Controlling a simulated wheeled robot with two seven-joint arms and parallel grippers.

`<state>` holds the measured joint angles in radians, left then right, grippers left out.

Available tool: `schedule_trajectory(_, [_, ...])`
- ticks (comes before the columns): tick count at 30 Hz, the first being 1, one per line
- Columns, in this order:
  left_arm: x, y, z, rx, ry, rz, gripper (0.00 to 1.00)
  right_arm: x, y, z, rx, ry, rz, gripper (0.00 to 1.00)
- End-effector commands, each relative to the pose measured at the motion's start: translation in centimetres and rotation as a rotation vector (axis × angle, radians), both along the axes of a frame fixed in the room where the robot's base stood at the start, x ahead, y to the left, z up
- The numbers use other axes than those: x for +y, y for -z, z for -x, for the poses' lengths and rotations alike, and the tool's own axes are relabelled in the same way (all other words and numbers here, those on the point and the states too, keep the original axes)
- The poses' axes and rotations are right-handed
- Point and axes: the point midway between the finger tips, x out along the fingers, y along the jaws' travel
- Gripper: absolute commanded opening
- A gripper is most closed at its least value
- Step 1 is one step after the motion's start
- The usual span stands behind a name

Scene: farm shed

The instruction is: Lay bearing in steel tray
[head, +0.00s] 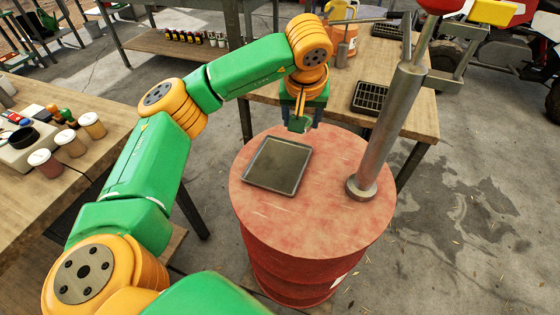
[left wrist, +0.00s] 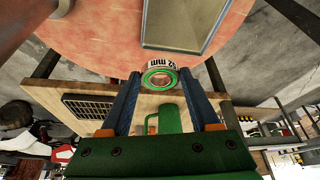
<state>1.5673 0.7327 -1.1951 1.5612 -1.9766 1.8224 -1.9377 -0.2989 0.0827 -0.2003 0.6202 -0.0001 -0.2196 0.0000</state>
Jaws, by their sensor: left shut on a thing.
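The steel tray (head: 276,166) is a shallow, dark grey, empty square tray lying on the left part of the red drum top. It also shows in the left wrist view (left wrist: 182,24). My left gripper (head: 299,124) is over the far edge of the drum, just beyond the tray's back right corner. In the left wrist view its blue fingers (left wrist: 158,86) are shut on the bearing (left wrist: 160,77), a small ring with a green band and a "52 mm" label. The bearing is outside the tray's outline there. I cannot make it out in the head view. My right gripper is not in view.
A thick metal post (head: 386,135) stands on the right of the red drum (head: 330,215). A wooden bench (head: 345,75) behind holds a black grid tray (head: 370,98) and an orange jug (head: 345,35). Another bench (head: 115,145) at left carries jars. The drum's front top is clear.

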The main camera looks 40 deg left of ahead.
Motion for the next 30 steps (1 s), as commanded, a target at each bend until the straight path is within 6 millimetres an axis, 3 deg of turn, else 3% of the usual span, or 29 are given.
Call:
schedule_trajectory(3, [1.4, 2.8, 2.7, 0.006, 0.0, -0.004, 0.0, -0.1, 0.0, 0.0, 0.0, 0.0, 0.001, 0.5])
schedule_trajectory(6, [2.0, 4.5, 4.1, 0.005, 0.0, -0.002, 0.0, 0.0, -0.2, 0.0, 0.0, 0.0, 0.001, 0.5])
schedule_trajectory(11, [2.5, 6.6, 5.4, 0.005, 0.002, -0.002, 0.0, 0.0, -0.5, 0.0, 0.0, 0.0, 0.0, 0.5])
schedule_trajectory(15, [2.5, 8.9, 5.3, 0.005, 0.002, -0.001, 0.0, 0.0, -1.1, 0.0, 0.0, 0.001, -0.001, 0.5])
schedule_trajectory(26, [2.4, 9.7, 5.2, -0.001, 0.003, -0.001, 0.0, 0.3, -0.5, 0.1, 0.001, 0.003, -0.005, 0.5])
schedule_trajectory(27, [2.4, 9.6, 5.2, 0.0, 0.003, 0.0, 0.68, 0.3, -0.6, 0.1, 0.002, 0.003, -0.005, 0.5])
schedule_trajectory(30, [2.4, 9.5, 5.2, 0.0, 0.003, 0.0, 0.92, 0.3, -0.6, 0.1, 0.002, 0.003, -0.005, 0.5])
